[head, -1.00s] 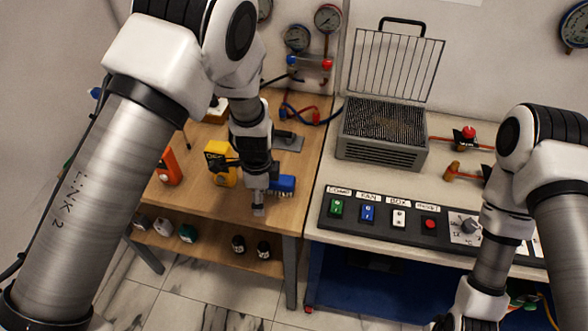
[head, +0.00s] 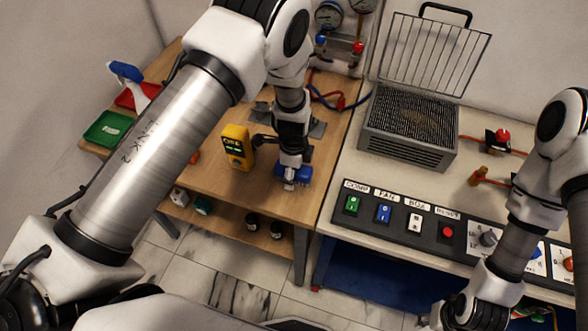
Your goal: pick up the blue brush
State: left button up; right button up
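The blue brush (head: 305,174) lies on the wooden table near its front right edge. My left gripper (head: 289,183) points down right at the brush and covers part of it. I cannot tell whether its fingers are around the brush or just beside it. My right gripper (head: 440,318) is low at the bottom right, away from the brush, and its fingers are mostly cut off by the frame edge.
A yellow meter (head: 237,147) stands just left of the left gripper. Green (head: 106,129) and red trays and a spray bottle (head: 127,72) are at the table's left. A grey heater with a raised wire lid (head: 410,124) and a switch panel (head: 400,215) occupy the right bench.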

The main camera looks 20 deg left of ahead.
pick_arm(q)
jog(key=shift+s+r, duration=0.25)
jog(key=shift+s, duration=0.15)
jog(key=c, duration=1.3)
